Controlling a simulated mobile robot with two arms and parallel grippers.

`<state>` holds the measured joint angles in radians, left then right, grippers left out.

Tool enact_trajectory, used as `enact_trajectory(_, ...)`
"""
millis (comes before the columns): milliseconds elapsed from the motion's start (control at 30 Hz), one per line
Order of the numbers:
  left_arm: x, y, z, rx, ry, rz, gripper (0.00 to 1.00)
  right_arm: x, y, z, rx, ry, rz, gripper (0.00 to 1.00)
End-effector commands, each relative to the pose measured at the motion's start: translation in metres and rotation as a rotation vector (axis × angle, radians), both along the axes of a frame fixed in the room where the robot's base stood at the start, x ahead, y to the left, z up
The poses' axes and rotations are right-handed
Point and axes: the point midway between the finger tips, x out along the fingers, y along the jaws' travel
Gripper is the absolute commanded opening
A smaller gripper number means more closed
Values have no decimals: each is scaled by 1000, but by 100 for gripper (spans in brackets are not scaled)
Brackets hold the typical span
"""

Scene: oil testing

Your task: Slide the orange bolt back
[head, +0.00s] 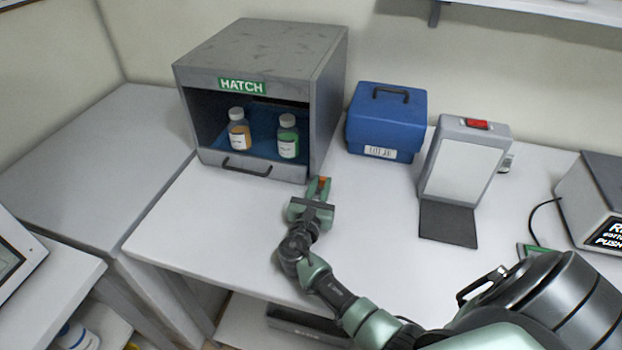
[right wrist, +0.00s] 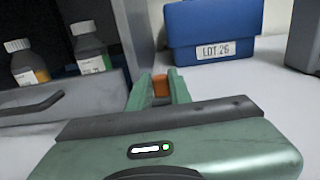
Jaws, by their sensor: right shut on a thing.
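The orange bolt (head: 323,183) shows at the tips of my right gripper (head: 319,188), near the lower right front corner of the grey hatch box (head: 330,95). In the right wrist view the orange bolt (right wrist: 161,87) sits between the two green fingers of the right gripper (right wrist: 159,90), which is shut on it. The fingers hide most of the bolt and whatever it is mounted on. The hatch front is open, with its drawer-like panel (head: 280,172) and dark handle low at the front. My left gripper is not in view.
Two bottles, one with orange contents (head: 239,133) and one with green (head: 288,139), stand inside the hatch. A blue box (head: 385,120) marked LOT 26 and a grey stand (head: 465,165) with a white panel are to the right. The tabletop left of my arm is clear.

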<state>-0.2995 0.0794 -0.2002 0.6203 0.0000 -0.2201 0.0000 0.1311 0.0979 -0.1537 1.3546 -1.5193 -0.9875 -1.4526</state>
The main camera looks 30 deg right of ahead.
Motion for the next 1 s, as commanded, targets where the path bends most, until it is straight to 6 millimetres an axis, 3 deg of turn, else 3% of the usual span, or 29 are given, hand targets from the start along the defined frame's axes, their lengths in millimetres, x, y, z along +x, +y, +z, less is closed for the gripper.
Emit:
enact_trajectory(233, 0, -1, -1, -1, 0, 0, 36, -3, -3, -2, 0, 1, -13, 0)
enact_trajectory(267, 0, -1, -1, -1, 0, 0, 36, -4, -3, -2, 0, 1, -13, 28)
enact_trajectory(300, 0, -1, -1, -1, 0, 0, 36, -3, -3, -2, 0, 1, -13, 39)
enact_trajectory(333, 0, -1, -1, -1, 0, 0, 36, -3, -3, -2, 0, 1, -12, 42)
enact_trajectory(667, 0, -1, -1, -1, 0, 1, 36, -4, 0, -1, 1, -1, -9, 42)
enact_trajectory(1000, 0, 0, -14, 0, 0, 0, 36, -38, 38, -4, 3, -1, -10, 42)
